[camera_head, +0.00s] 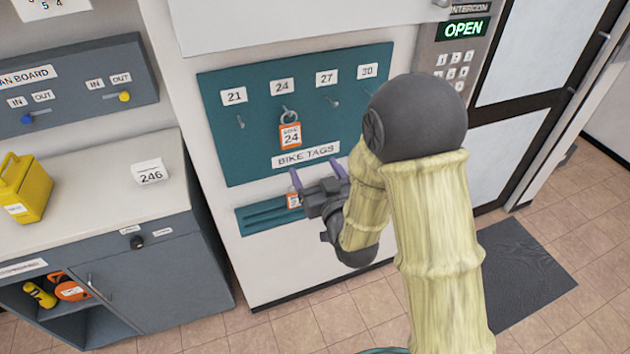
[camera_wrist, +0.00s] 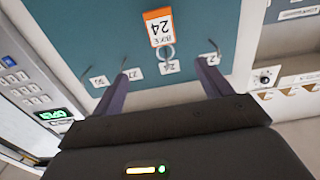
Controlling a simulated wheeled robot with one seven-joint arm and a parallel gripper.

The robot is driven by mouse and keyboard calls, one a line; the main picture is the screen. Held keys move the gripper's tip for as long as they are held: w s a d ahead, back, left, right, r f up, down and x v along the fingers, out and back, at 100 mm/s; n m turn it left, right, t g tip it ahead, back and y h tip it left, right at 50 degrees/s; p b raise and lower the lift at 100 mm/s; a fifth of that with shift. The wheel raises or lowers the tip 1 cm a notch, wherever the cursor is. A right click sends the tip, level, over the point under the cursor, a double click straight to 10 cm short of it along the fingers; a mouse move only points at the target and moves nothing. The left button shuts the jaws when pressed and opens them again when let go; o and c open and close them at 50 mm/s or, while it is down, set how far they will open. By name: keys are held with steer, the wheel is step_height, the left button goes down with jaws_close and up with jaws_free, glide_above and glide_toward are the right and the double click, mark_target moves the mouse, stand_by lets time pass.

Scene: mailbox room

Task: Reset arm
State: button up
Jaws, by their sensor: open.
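My gripper (camera_head: 318,174) is open and empty, in front of the lower part of the teal bike tags board (camera_head: 222,150). In the wrist view its two purple fingers (camera_wrist: 162,88) are spread apart, with the board beyond them. The orange and white bike tag 24 (camera_head: 290,135) hangs by its ring on the hook under label 24, above my gripper and apart from it. The tag also shows upside down in the wrist view (camera_wrist: 158,27). My arm bends in from the lower right and covers part of the board's right side.
A small teal ledge (camera_head: 255,217) below the board has another orange tag (camera_head: 294,201), partly hidden by my gripper. Left are a counter (camera_head: 95,190), a yellow box (camera_head: 22,190) and a 246 card (camera_head: 150,173). Right are an intercom (camera_head: 455,70) reading OPEN, a door and a dark mat (camera_head: 525,270).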

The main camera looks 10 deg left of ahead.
steer(key=shift+s+a, duration=0.1)
steer(key=shift+a, duration=0.2)
steer(key=s+d+f+m+g+h, duration=0.1)
steer(key=d+f+m+g+h, duration=0.15)
steer(key=d, duration=0.55)
steer(key=d+f+m+g+h, duration=0.1)
steer(key=d+g+h, duration=0.25)
steer(key=d, duration=0.45)
steer(key=s+d+m+g+h, duration=0.3)
steer(key=s+d+g, duration=0.3)
steer(key=s+d, duration=0.5)
steer(key=s, duration=0.3)
steer(key=shift+s+g+h, duration=0.2)
steer(key=shift+g+h, duration=0.1)
